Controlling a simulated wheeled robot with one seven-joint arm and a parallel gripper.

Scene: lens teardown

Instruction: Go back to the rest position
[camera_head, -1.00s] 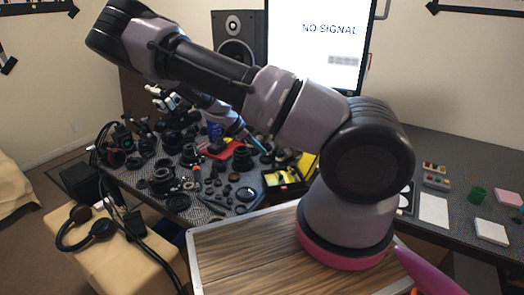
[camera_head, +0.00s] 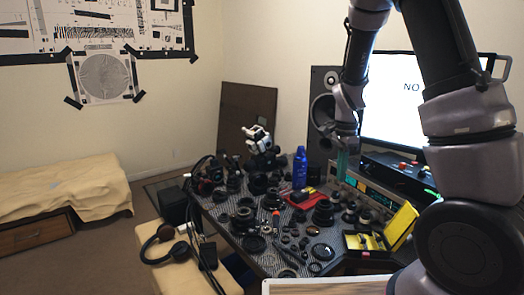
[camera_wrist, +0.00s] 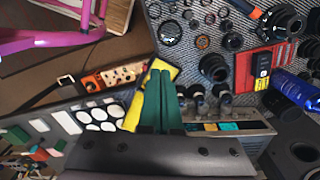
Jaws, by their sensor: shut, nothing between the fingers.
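My gripper (camera_head: 341,163) hangs from my raised arm at the right of the head view, pointing down above the back of the workbench, in front of the monitor. In the wrist view its two green fingers (camera_wrist: 159,98) lie together with nothing between them. Lens parts lie spread on the dark patterned bench below and to the left in the head view. A yellow case (camera_head: 401,226) stands open near the bench's front right. In the wrist view part of the yellow case (camera_wrist: 133,112) shows behind the fingers. The fingers appear clear of everything.
A blue bottle (camera_head: 300,168) stands near a red mat (camera_head: 297,200) at the bench's back. The monitor (camera_head: 392,110) and a speaker (camera_head: 321,82) stand behind my arm. Headphones (camera_head: 158,243) lie on a box at left. Open floor lies further left.

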